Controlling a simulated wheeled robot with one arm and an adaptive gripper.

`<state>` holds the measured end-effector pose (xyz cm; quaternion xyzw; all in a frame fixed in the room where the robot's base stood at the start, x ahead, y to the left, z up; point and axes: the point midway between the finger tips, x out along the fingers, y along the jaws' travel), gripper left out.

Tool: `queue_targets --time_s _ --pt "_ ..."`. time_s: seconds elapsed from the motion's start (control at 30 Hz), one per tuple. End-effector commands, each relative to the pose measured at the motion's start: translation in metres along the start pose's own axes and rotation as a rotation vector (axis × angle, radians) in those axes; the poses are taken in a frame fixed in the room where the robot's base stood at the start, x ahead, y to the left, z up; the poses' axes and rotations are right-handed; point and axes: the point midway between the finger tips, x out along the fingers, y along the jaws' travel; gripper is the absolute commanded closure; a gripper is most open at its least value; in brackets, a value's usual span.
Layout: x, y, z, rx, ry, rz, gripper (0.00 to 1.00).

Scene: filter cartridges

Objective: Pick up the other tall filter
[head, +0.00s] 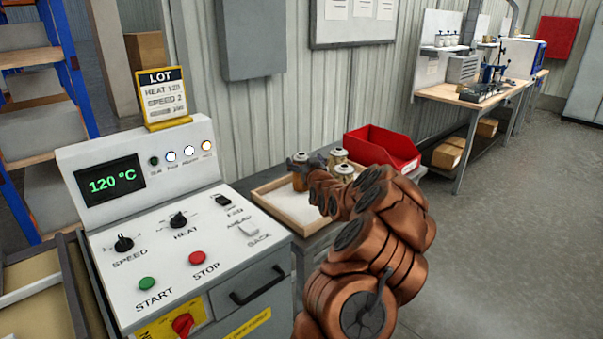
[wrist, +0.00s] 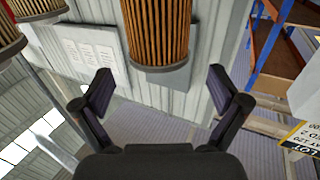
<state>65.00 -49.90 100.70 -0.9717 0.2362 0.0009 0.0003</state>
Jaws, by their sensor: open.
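A tall filter with brown pleats and a grey cap (head: 299,178) stands at the back of the tray, left of my gripper in the head view. Two more filters with pale caps, a rear one (head: 338,156) and a front one (head: 344,170), stand to its right, partly hidden by my arm. The wrist view is upside down. In it a pleated filter (wrist: 157,32) is centred ahead of my gripper (wrist: 162,92), whose fingers are spread and empty. Parts of two others, one (wrist: 36,9) and another (wrist: 8,38), show at the left edge.
A shallow wooden tray (head: 263,200) with a white floor holds the filters. A red bin (head: 385,148) stands behind it to the right. The control machine (head: 160,225) with its LOT sign (head: 163,97) is close on the left. Open floor lies to the right.

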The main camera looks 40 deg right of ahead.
Motion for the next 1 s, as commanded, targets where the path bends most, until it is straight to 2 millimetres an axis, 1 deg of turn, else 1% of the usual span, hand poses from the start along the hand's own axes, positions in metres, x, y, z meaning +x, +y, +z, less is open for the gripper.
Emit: queue_targets --time_s 0.03,0.13,0.3,0.47,0.7,0.77,1.0 --pt "0.006 0.0 -0.003 -0.004 0.0 0.001 0.03" --pt "0.016 0.0 -0.004 -0.003 0.001 0.001 0.03" --pt "0.029 0.001 -0.002 -0.003 0.0 0.003 0.03" --pt "0.035 0.001 -0.002 -0.001 0.001 0.002 0.03" --pt "0.035 0.001 -0.002 0.0 0.001 0.002 0.03" --pt "0.035 0.001 -0.002 0.0 0.001 0.002 0.08" --pt "0.035 0.001 -0.002 0.0 0.001 0.002 0.33"
